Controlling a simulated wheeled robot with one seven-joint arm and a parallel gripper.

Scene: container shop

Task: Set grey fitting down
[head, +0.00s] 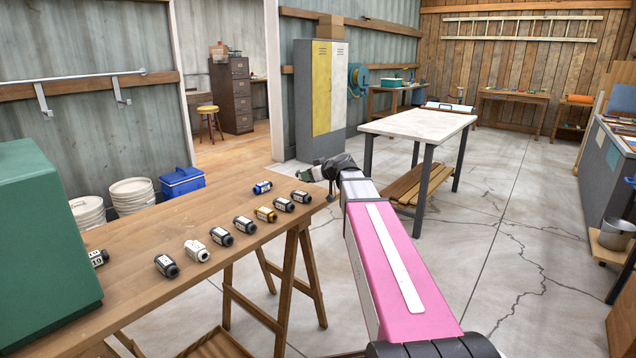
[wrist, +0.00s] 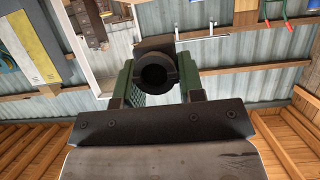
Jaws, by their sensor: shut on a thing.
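My gripper (head: 305,175) is over the far right end of the wooden workbench (head: 130,232) in the head view. The held fitting cannot be made out clearly in the head view. It appears to be held above the bench top, with no contact visible.
A green box (head: 45,245) covers the left end. A white-topped table (head: 420,122) stands beyond.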

